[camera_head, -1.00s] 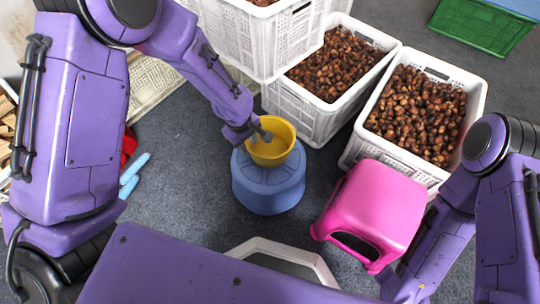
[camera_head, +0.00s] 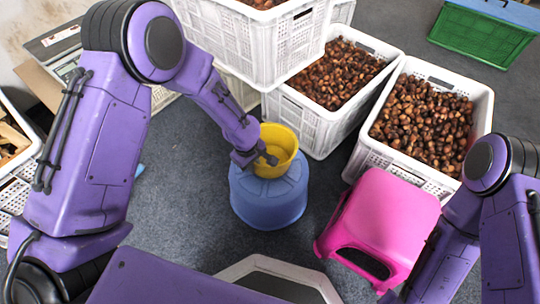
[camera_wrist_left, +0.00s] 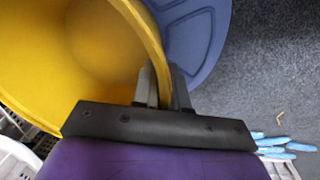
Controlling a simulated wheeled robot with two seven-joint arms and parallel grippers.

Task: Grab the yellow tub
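The yellow tub (camera_head: 283,139) is on or just above the round blue stool (camera_head: 268,205); I cannot tell whether its base touches. It looks slightly tilted. My left gripper (camera_head: 262,157) is at the tub's left front rim. In the left wrist view, the tub (camera_wrist_left: 65,60) fills the upper left, and the left gripper's fingers (camera_wrist_left: 165,88) straddle its wall, one inside and one outside, close together on it. The blue stool (camera_wrist_left: 193,35) shows behind the tub. My right arm shows at the right, but its gripper is out of view.
White crates of chestnuts (camera_head: 330,85) (camera_head: 425,115) stand behind and right of the stool, with a stacked white crate (camera_head: 255,45) at the back. A pink stool (camera_head: 385,220) stands at the right. A green crate (camera_head: 480,38) is far right. Grey floor lies open left of the blue stool.

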